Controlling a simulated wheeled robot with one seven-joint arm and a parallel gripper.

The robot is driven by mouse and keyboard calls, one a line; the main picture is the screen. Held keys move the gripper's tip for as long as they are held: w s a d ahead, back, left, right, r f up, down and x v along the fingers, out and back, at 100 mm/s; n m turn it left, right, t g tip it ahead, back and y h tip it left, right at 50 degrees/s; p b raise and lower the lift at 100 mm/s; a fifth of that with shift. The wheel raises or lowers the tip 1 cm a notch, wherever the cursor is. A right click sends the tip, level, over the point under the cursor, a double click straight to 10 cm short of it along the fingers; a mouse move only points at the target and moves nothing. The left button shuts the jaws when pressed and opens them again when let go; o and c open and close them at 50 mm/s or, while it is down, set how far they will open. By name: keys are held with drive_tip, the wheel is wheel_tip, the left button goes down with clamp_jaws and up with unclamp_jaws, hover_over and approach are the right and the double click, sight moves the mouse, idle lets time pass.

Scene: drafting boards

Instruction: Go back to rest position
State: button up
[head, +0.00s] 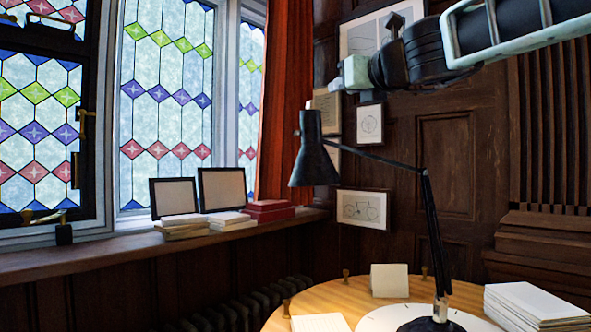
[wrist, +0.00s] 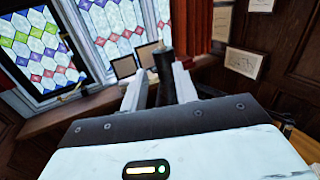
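My gripper (head: 338,76) shows in the head view at the end of my arm, which reaches in from the upper right. It is just above and to the right of the black desk lamp's shade (head: 314,160). In the wrist view the two pale fingers of my gripper (wrist: 158,70) stand apart. The dark lamp head (wrist: 164,66) appears between or just beyond them; I cannot tell its exact depth. In the head view, the shade hangs from the lamp arm, apart from my gripper.
The round wooden table (head: 345,295) bears the lamp base (head: 432,325), a paper stack (head: 535,302) and a blank card (head: 389,281). The window sill (head: 110,245) holds books and two dark frames. Framed pictures hang on the panelled wall behind my gripper.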

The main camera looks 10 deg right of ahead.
drive_tip(key=s+a+f+n+g+y, duration=0.1)
drive_tip(key=s+a+f+n+g, duration=0.35)
drive_tip(key=f+n, duration=0.4)
drive_tip(key=s+a+f+n+g+y, duration=0.25)
drive_tip(key=a+f+n, duration=0.35)
drive_tip(key=f, duration=0.6)
drive_tip(key=s+a+f+n+g, duration=0.45)
drive_tip(key=f+n, duration=0.25)
drive_tip(key=f, duration=0.3)
drive_tip(key=s+d+f+n+g+h, duration=0.2)
drive_tip(key=s+d+f+n+g, duration=0.1)
drive_tip(key=s+f+n, duration=0.6)
drive_tip(key=s+d+f+n+g+h, duration=0.2)
drive_tip(key=s+f+n+g+h, duration=0.1)
drive_tip(key=s+f+n, duration=0.7)
drive_tip(key=shift+s+d+f+g+h, duration=0.4)
drive_tip(key=shift+s+f, duration=0.15)
drive_tip(key=shift+s, duration=0.5)
drive_tip(key=shift+n, duration=0.25)
